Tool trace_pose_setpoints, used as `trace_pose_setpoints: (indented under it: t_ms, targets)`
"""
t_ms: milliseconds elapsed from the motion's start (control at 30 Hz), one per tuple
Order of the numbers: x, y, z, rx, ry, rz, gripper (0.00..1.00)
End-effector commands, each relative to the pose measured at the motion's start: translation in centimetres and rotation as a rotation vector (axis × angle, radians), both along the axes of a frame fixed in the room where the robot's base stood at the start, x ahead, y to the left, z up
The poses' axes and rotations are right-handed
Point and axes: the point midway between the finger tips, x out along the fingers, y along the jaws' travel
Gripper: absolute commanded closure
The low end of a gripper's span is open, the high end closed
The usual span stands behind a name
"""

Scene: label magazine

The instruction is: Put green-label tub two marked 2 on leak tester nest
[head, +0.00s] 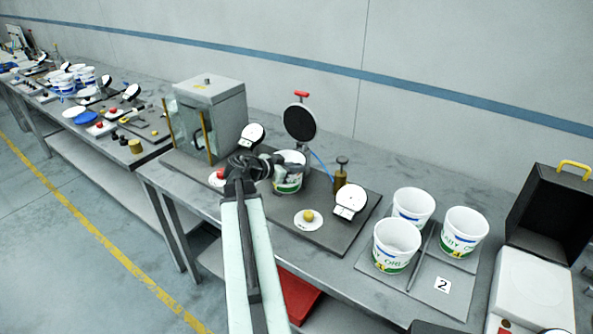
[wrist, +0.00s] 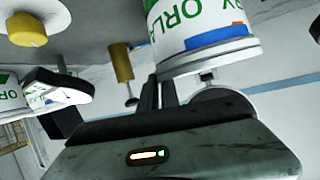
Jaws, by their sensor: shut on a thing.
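My gripper (head: 272,168) is shut on a white tub with a green label (head: 288,183), held at its rim. In the head view the tub is upright over the leak tester's base, below and in front of its round black lid (head: 300,122), which is raised. I cannot tell whether the tub touches the nest, which is hidden by it. In the wrist view the tub (wrist: 205,30) fills the upper middle, rim towards the dark fingers (wrist: 158,92). Its number is not visible.
Three similar tubs (head: 397,245) stand on a grey divided mat (head: 425,300) at right, beside a card marked 2 (head: 442,285). A white dial (head: 350,202), a brass plunger (head: 341,175) and a yellow knob (head: 308,216) stand near the tester. A glass-fronted cabinet (head: 210,115) is left.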

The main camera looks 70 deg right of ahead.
Motion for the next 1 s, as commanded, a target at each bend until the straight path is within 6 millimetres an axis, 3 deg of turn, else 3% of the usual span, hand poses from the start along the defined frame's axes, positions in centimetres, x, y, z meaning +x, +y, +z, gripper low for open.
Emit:
trace_pose_setpoints:
  t_ms: [33,100,467,800,1000]
  targets:
    - [0.0,0.0,-0.1,0.0,0.0,0.0,0.86]
    - [0.0,0.0,0.0,0.0,0.0,0.0,0.72]
    - [0.0,0.2,0.5,0.0,0.0,-0.001,0.72]
    - [3.5,6.3,4.0,0.0,0.0,0.002,0.72]
    - [5.1,8.8,5.0,-0.001,0.001,-0.001,0.72]
